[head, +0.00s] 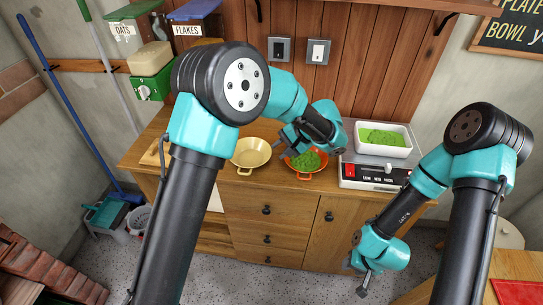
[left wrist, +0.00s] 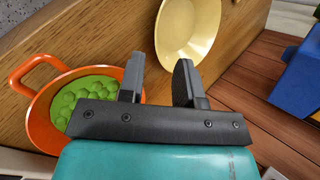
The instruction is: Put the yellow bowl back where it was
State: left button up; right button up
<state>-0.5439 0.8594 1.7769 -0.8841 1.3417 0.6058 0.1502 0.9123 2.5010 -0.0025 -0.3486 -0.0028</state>
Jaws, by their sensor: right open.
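The yellow bowl (head: 251,152) stands upright and looks empty on the wooden cabinet top, left of an orange pan-like bowl (head: 318,172) holding green pieces. It also shows beyond the fingers in the left wrist view (left wrist: 188,32). My left gripper (head: 284,150) is between the two bowls in the head view. In the left wrist view its fingers (left wrist: 159,76) are apart with nothing between them, and they look clear of the yellow bowl. My right gripper (head: 356,280) is open and empty, low in front of the cabinet.
A scale (head: 375,172) with a white tray (head: 405,149) of green pieces stands right of the orange bowl. A green dispenser (head: 151,85) and the labelled oats and flakes bins are at the back left. A wooden board (head: 151,156) lies at the cabinet top's left end.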

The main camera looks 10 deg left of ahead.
pick_arm(q)
jog(key=shift+v, duration=1.55)
jog(key=shift+s+f, duration=0.1)
jog(key=shift+f, duration=0.05)
